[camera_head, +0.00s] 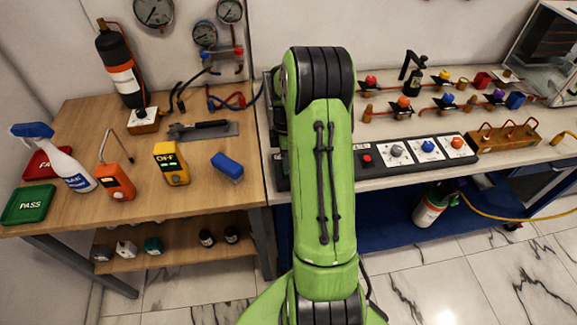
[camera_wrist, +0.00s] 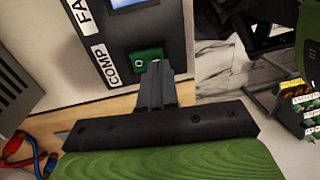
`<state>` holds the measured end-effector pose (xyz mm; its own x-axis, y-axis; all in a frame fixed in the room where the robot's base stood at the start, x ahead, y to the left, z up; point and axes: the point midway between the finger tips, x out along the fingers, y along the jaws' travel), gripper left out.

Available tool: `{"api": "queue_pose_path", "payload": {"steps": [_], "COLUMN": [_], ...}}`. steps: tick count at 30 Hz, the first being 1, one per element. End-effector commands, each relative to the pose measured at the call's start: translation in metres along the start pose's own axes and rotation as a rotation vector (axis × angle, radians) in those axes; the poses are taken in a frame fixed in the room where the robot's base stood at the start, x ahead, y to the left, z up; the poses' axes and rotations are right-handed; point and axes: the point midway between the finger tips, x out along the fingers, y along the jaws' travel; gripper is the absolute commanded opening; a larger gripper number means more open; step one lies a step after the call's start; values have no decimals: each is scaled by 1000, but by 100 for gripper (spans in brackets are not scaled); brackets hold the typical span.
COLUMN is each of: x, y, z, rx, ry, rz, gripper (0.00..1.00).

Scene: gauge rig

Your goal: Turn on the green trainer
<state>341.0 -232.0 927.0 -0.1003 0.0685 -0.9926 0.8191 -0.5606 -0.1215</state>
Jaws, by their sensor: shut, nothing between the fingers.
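In the wrist view a small green switch plate (camera_wrist: 143,56) with a pale knob or lever sits on a dark panel (camera_wrist: 173,40), beside a white label reading COMP. I take it for the green trainer's switch, though I cannot be sure. My gripper (camera_wrist: 155,70) is shut and empty, its grey fingertips just in front of the green plate's lower right edge. I cannot tell whether they touch it. In the head view my green arm hides my gripper and this panel.
Left of my arm, the wooden bench (camera_head: 80,115) holds a yellow box reading OFF (camera_head: 171,163), an orange box (camera_head: 115,181), a spray bottle (camera_head: 70,168) and a green PASS tray (camera_head: 28,204). At right, a black switch strip (camera_head: 377,172) lies on the pale bench.

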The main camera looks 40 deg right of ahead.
Motion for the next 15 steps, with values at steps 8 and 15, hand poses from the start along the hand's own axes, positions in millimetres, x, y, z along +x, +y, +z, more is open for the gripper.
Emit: {"api": "queue_pose_path", "payload": {"steps": [8,15], "x": [18,19], "y": [0,0], "z": [0,0], "rx": [0,0], "ry": [0,-1], "rz": [1,1], "gripper": [0,0]}}
